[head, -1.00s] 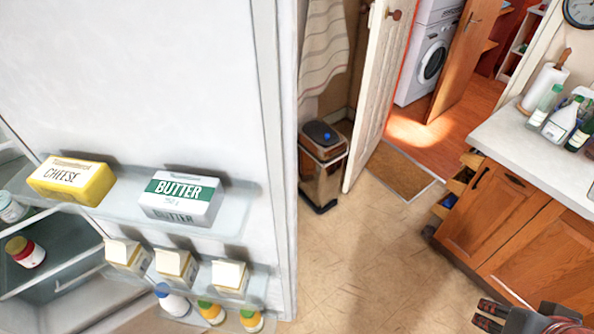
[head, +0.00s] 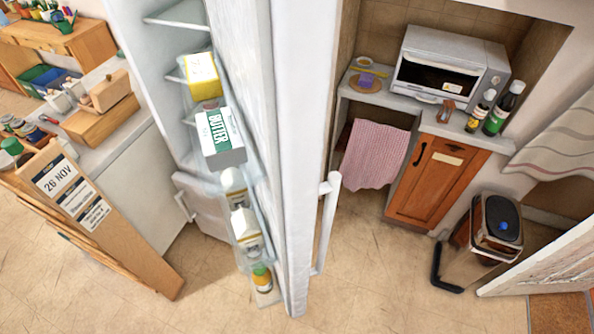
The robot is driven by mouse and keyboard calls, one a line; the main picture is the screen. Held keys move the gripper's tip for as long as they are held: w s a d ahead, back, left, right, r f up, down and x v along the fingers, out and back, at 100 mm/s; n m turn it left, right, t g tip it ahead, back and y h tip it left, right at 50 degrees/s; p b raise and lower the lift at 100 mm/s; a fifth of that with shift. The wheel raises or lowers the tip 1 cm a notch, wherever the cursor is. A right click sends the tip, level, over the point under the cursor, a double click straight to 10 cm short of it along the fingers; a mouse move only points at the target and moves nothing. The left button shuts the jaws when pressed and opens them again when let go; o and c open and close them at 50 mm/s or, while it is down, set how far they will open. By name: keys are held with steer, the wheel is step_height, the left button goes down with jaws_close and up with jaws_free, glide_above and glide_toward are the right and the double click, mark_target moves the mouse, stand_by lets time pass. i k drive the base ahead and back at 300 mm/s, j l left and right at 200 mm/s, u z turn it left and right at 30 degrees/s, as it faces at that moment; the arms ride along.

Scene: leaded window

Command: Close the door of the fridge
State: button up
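The white fridge door (head: 292,150) stands open and is seen nearly edge-on in the middle of the head view. Its long white handle (head: 329,215) is on the right, on its outer face. Door shelves on its left side hold a yellow cheese pack (head: 203,75), a butter pack (head: 219,135), cartons (head: 249,230) and a bottle (head: 262,279). The fridge's shelved interior (head: 175,40) shows to the left, behind the door racks. My gripper is out of view.
On the right are a toaster oven (head: 448,70), a wooden cabinet (head: 425,180), a pedal bin (head: 490,235) and a white panelled door (head: 550,260). Floor is bare around the fridge door's foot.

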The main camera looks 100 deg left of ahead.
mark_target(273, 58)
steer(key=i+u, duration=0.25)
steer(key=u, duration=0.15)
steer(key=i+u, duration=0.2)
steer(key=u, duration=0.15)
steer(key=i+l+u, duration=0.15)
steer(key=u, duration=0.25)
steer(key=i+u, duration=0.15)
steer(key=u, duration=0.3)
steer(key=i+u, duration=0.1)
steer(key=u, duration=0.4)
steer(key=i+u, duration=0.15)
steer(key=u, duration=0.3)
steer(key=i+l+u, duration=0.1)
steer(key=u, duration=0.4)
steer(key=i+l+u, duration=0.1)
steer(key=u, duration=0.35)
steer(key=i+l+u, duration=0.2)
steer(key=u, duration=0.2)
steer(key=i+l+u, duration=0.15)
steer(key=u, duration=0.25)
steer(key=i+l+u, duration=0.1)
steer(key=l+u, duration=0.3)
steer(key=i+l+u, duration=0.1)
steer(key=l+u, duration=0.15)
steer(key=u, duration=0.2)
steer(key=k+l, duration=0.3)
steer(key=l+z, duration=0.05)
